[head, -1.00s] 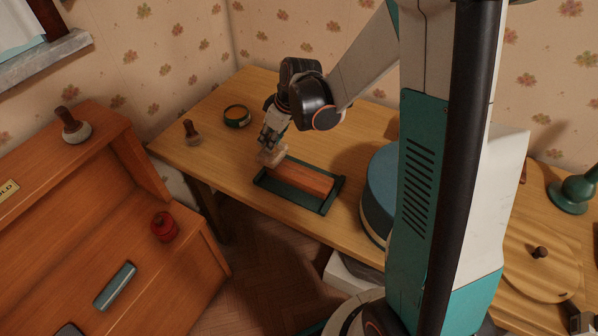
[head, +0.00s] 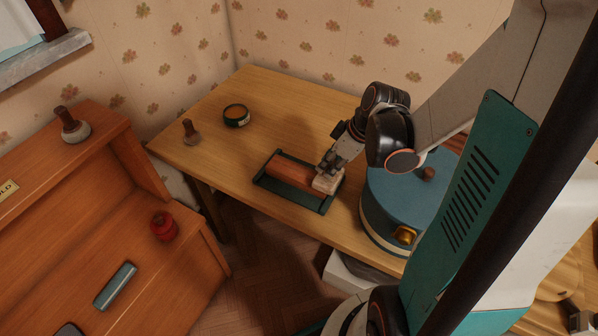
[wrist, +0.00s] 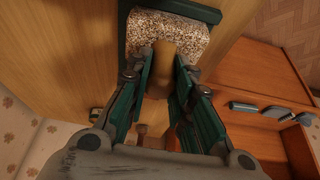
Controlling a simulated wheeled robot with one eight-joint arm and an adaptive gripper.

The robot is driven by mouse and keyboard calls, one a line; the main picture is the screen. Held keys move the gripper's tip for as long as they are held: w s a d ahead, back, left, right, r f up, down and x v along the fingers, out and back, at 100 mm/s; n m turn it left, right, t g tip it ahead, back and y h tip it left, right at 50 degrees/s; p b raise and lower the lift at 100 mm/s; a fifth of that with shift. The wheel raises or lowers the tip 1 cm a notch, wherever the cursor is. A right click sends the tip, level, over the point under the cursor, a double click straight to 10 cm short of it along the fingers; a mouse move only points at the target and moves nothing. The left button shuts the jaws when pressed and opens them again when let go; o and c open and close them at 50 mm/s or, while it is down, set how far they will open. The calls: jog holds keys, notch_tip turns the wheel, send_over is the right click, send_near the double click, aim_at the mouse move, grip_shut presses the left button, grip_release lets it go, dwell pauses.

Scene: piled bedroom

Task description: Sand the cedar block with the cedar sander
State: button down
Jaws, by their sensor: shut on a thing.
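The cedar block (head: 290,172) is a reddish-brown bar lying in a dark green tray (head: 318,207) near the table's front edge. My gripper (head: 334,166) is shut on the handle of a pale sander (head: 327,184), which I take to be the cedar sander. The sander is over the right end of the block and seems to rest on it. In the wrist view the sander's speckled body (wrist: 168,33) and tan handle (wrist: 164,60) show between my fingers, with the green tray (wrist: 205,12) beyond. The block is hidden there.
A blue round box (head: 385,215) stands close right of the tray. A dark round tin (head: 236,115) and a brown-knobbed tool (head: 190,131) are on the table (head: 290,100) to the left. A similar tool (head: 72,126) and a red object (head: 163,226) sit on the wooden cabinet (head: 85,215).

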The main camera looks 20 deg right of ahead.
jog(key=shift+f, duration=0.65)
jog(key=shift+f, duration=0.2)
dwell(0.6)
jog(key=shift+w+a, duration=0.6)
jog(key=shift+w, duration=0.25)
jog(key=shift+w+a, duration=0.6)
jog(key=shift+w, duration=0.2)
jog(key=shift+w+a, duration=0.6)
jog(key=shift+w, duration=0.25)
jog(key=shift+w+a+r, duration=0.1)
jog(key=shift+w+a, duration=1.1)
jog(key=shift+w, duration=0.5)
jog(key=shift+w+a+f, duration=0.1)
jog(key=shift+w+a, duration=1.15)
jog(key=shift+w, duration=0.4)
jog(key=shift+w+a+r, duration=0.1)
jog(key=shift+w+a, duration=1.1)
jog(key=shift+w, duration=0.5)
notch_tip(320, 180, up, 2)
jog(key=shift+r, duration=0.1)
